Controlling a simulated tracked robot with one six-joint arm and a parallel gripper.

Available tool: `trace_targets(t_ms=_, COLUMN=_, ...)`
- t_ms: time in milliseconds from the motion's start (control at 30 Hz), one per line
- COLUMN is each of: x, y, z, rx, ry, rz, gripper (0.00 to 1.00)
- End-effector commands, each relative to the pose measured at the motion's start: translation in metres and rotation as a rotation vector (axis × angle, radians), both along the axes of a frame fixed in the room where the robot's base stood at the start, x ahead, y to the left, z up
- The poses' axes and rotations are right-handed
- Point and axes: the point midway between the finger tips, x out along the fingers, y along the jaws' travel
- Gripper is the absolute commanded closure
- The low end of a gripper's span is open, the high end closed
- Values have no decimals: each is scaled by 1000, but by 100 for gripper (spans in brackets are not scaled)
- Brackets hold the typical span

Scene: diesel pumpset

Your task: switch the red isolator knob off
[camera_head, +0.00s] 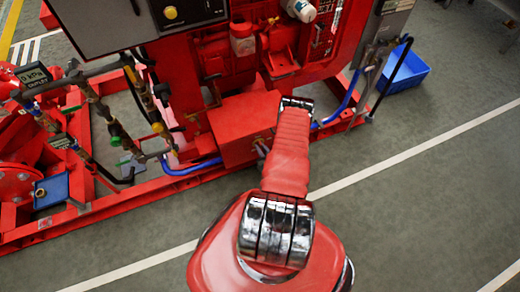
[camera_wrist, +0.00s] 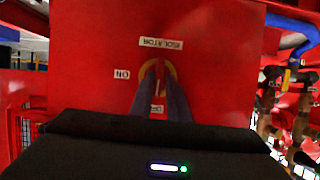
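The red isolator knob (camera_wrist: 159,73) is on a red panel (camera_wrist: 90,45) in the wrist view, with a yellow ring around it. The labels show upside down: ISOLATOR above it, ON to its left, and OFF below it, partly covered by my fingers. My gripper (camera_wrist: 161,82) is at the knob, with one dark finger on each side and a narrow gap between them. The fingers hide part of the knob, so its exact angle and any contact are unclear. In the head view my own arm hides the gripper and knob, in front of a red box (camera_head: 238,125).
The red pumpset skid (camera_head: 110,207) with pipes and valves fills the left. A blue hose (camera_head: 192,167) runs beside the red box. A blue crate (camera_head: 405,70) stands at the upper right. The grey floor (camera_head: 420,200) at the right is clear.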

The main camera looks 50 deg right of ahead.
Motion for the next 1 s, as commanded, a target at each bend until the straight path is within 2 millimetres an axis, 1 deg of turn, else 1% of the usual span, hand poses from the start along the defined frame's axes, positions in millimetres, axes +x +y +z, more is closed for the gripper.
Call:
trace_targets(t_ms=33, x=0, y=0, z=0, rx=0, ry=0, rz=-1, gripper=81)
trace_targets(t_ms=167, x=-1, y=-1, z=0, rx=0, ry=0, rz=-2, gripper=72)
trace_targets(t_ms=433, x=-2, y=-1, z=0, rx=0, ry=1, rz=-4, gripper=72)
trace_targets(t_ms=567, x=-6, y=1, z=2, rx=1, ry=2, rz=-5, gripper=72)
trace_targets(t_ms=767, x=-25, y=11, z=11, rx=1, ry=2, rz=-8, gripper=72)
trace_targets(t_ms=1000, x=-58, y=30, z=26, rx=2, ry=2, rz=-9, gripper=72)
